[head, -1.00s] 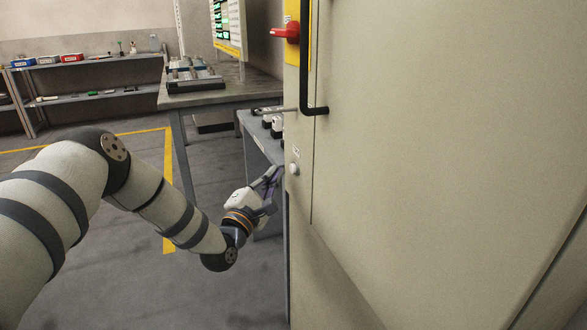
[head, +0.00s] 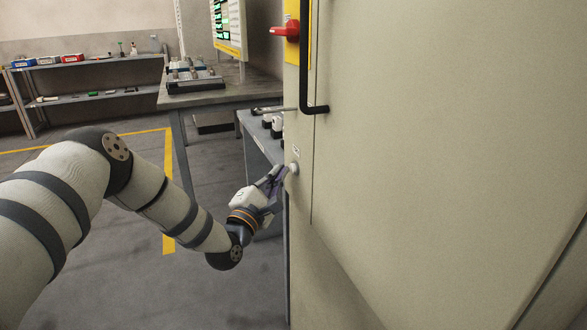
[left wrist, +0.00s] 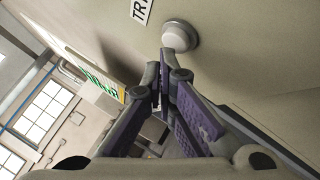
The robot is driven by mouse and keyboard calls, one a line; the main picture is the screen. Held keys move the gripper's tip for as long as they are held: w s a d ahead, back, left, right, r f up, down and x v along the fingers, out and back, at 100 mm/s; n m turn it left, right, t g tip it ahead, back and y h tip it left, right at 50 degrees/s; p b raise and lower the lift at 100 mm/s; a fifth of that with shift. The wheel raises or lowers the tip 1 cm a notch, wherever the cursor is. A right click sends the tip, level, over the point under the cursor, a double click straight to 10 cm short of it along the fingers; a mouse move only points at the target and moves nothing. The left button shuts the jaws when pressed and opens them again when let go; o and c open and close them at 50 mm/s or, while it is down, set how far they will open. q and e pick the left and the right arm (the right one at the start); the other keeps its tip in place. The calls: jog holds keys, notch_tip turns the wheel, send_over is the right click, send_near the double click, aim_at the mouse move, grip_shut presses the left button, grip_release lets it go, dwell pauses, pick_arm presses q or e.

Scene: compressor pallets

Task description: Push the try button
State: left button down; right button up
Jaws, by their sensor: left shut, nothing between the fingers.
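The try button (head: 294,168) is a small round white button on the narrow left face of a beige cabinet (head: 440,150), just under a small label. In the left wrist view the button (left wrist: 180,36) is next to a label reading "TRY" (left wrist: 142,10). My left gripper (head: 280,172) is shut and empty, its fingertips right by the button. In the left wrist view its purple-padded fingers (left wrist: 166,66) come together just short of or against the button's lower edge; I cannot tell whether they touch. My right gripper is not in view.
A red rotary switch (head: 286,30) and a black door handle (head: 306,60) are higher on the cabinet. A grey workbench (head: 250,90) and a lower table (head: 258,138) with small parts stand behind. A shelf (head: 90,60) lines the back wall. The floor at left is open.

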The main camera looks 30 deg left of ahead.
pick_arm(q)
jog(key=shift+w+d, duration=0.25)
jog(key=shift+w, duration=0.05)
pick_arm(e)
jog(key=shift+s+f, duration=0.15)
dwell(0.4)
pick_arm(q)
jog(key=shift+s+a, duration=0.65)
jog(key=shift+s, duration=0.05)
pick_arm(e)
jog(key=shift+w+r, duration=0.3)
pick_arm(q)
jog(key=shift+s, duration=0.1)
jog(key=s+a+p, duration=0.1)
jog(key=s+a, duration=0.3)
jog(key=shift+s+p, duration=0.2)
jog(key=shift+p, duration=0.15)
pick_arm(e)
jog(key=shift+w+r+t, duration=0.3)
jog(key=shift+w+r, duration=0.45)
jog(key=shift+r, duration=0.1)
pick_arm(q)
jog(key=shift+d, duration=0.1)
